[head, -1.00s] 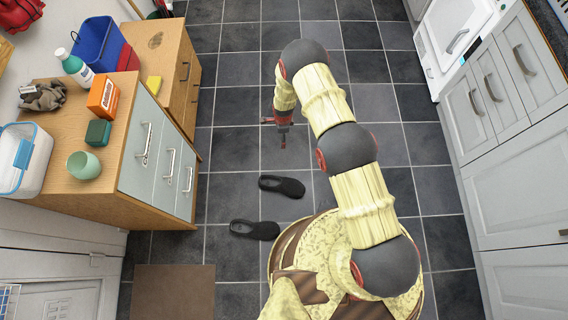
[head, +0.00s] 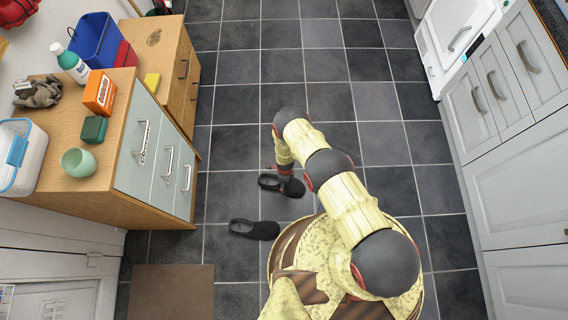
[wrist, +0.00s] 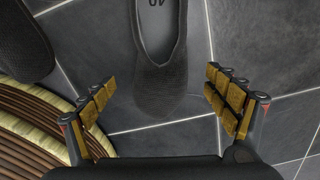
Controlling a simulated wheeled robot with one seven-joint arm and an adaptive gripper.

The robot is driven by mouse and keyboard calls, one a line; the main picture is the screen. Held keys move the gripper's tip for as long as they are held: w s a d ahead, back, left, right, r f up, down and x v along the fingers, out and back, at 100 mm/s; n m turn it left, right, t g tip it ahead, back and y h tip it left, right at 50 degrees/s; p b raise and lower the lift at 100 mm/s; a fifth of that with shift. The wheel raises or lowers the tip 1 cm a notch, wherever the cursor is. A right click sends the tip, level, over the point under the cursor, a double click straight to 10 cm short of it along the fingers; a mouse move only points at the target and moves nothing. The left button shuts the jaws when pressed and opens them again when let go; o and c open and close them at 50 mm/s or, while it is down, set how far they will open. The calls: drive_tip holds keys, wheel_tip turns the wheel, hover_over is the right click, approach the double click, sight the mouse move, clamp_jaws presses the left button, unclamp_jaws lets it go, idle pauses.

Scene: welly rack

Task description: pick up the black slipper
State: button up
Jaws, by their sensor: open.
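Two black slippers lie on the dark tiled floor. One black slipper (head: 268,182) is partly hidden under my gripper (head: 284,174) in the head view.
A wooden cabinet (head: 118,206) with pale drawers stands to the left, carrying boxes, a bottle and a cup. A brown mat (head: 172,292) lies at the lower left. White cupboards (head: 520,165) line the right. The floor beyond the slippers is clear.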

wheel_tip(320, 180, down, 5)
drive_tip(key=shift+a+r+b, duration=0.15)
drive_tip(key=shift+b, duration=1)
drive_tip(key=shift+w, duration=0.1)
drive_tip(key=c, duration=1.4)
